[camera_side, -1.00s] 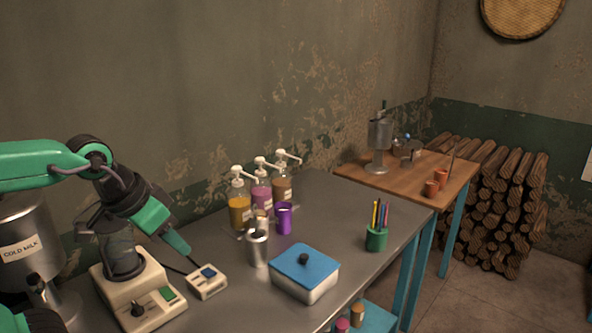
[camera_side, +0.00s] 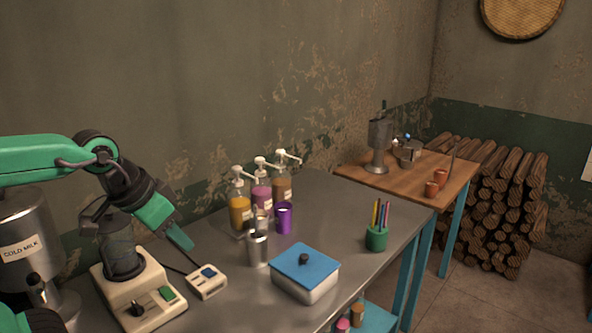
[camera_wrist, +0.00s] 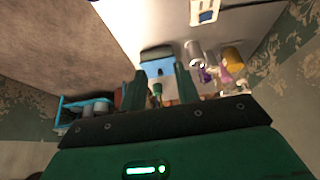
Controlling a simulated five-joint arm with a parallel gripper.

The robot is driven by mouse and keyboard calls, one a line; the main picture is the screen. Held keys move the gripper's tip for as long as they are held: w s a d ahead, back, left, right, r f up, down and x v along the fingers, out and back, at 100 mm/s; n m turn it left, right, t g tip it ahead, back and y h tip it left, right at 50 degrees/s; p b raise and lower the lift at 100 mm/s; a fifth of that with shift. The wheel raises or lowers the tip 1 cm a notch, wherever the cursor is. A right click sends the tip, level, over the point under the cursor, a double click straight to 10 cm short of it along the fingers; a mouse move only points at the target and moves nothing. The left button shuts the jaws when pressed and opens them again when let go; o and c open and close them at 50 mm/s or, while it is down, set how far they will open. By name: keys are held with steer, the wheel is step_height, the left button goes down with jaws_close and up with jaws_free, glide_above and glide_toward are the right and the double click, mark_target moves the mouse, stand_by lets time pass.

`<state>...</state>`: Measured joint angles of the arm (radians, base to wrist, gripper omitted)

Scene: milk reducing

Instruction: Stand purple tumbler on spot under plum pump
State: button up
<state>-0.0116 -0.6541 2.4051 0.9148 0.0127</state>
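The purple tumbler (camera_side: 284,218) stands upright on the metal table, in front of the brown-filled bottle. In the side view it lies below the tip of the plum pump's spout; I cannot tell its exact spot in depth. The plum pump bottle (camera_side: 262,193) is the middle one of three, its white spout pointing right. My gripper (camera_side: 182,238) is well left of the tumbler, above the table near the blender base, touching neither tumbler nor bottles. In the wrist view my gripper (camera_wrist: 158,88) has its two fingers apart with nothing held. The tumbler (camera_wrist: 206,74) shows small there.
A yellow bottle (camera_side: 239,211) and brown bottle (camera_side: 282,184) flank the plum one. A steel cup (camera_side: 258,250) stands in front. A blue-lidded box (camera_side: 304,275), green pen cup (camera_side: 376,239), small switch box (camera_side: 207,282) and blender (camera_side: 137,290) share the table. The table's right side has free room.

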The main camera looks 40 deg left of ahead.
steer(key=w+a+r, duration=0.2)
steer(key=w+r, duration=0.2)
steer(key=w, duration=0.9)
steer(key=g, duration=0.3)
glide_above(288, 215)
steer(key=s, duration=0.1)
steer(key=s+x, duration=0.2)
steer(key=x, duration=0.7)
steer(key=s+f+x, duration=0.1)
steer(key=s+x, duration=0.1)
steer(key=x, duration=0.8)
steer(key=shift+f, duration=0.15)
steer(key=shift+f, duration=0.1)
steer(key=shift+x, duration=3.85)
steer(key=shift+s+a, duration=0.1)
steer(key=shift+a, duration=0.05)
steer(key=shift+c, duration=0.2)
